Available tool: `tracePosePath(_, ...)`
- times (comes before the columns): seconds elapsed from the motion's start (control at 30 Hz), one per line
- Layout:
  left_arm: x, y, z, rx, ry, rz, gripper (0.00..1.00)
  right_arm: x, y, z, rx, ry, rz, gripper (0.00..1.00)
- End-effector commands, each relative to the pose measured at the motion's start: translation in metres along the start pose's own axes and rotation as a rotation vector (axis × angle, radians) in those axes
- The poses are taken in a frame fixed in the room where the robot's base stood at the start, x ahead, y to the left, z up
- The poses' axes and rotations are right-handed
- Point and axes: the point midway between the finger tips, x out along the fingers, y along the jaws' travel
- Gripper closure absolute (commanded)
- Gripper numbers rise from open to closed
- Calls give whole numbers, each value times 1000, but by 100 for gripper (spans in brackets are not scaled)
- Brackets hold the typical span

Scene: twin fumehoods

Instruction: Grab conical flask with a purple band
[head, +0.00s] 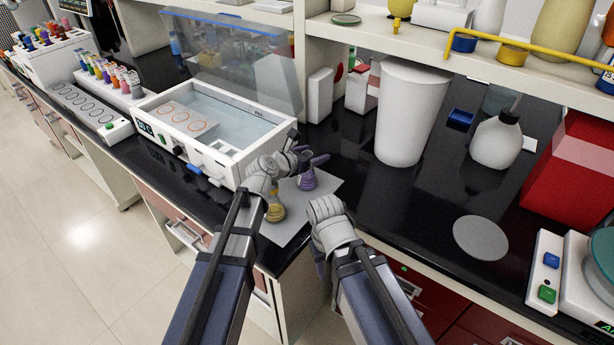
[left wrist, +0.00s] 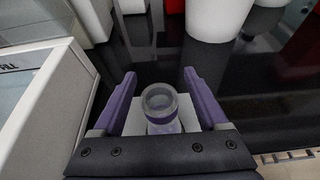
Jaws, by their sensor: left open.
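The conical flask with a purple band (head: 307,181) stands upright on a pale sheet (head: 328,189) on the black bench. A similar flask with a yellow band (head: 275,212) stands on the same sheet, nearer to me. My left gripper (head: 309,158) is open at the purple-band flask. In the left wrist view the round mouth of the purple-band flask (left wrist: 160,101) sits between the two spread purple fingers (left wrist: 162,98), with gaps on both sides. My right arm's wrist (head: 329,212) is right of the sheet; its fingers are hidden.
A white water bath (head: 205,140) with a raised clear lid stands close left of my left gripper. A tall white cylinder (head: 405,115) and a white bottle (head: 496,140) stand to the right. A grey disc (head: 481,239) lies on the bench. A shelf (head: 400,43) overhangs the back.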

Motion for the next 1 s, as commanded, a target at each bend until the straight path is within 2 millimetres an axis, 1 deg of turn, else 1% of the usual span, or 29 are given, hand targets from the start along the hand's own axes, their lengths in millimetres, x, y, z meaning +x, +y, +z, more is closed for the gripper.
tracePosePath(0.03, 0, 0, 0, 0, 0, 0, 27, 0, 0, 0, 0, 0, 0, 50)
tracePosePath(0.07, 0, 0, 0, 0, 0, 0, 31, 0, 0, 0, 0, 0, 0, 50)
tracePosePath(0.67, 0, 0, 0, 0, 0, 0, 98, 0, 0, 0, 0, 0, 0, 50)
tracePosePath(0.7, 0, 0, 0, 0, 0, 0, 100, 0, 0, 0, 0, 0, 0, 50)
tracePosePath(1.0, 0, 0, 0, 0, 0, 0, 100, 0, 0, 0, 0, 0, 0, 50)
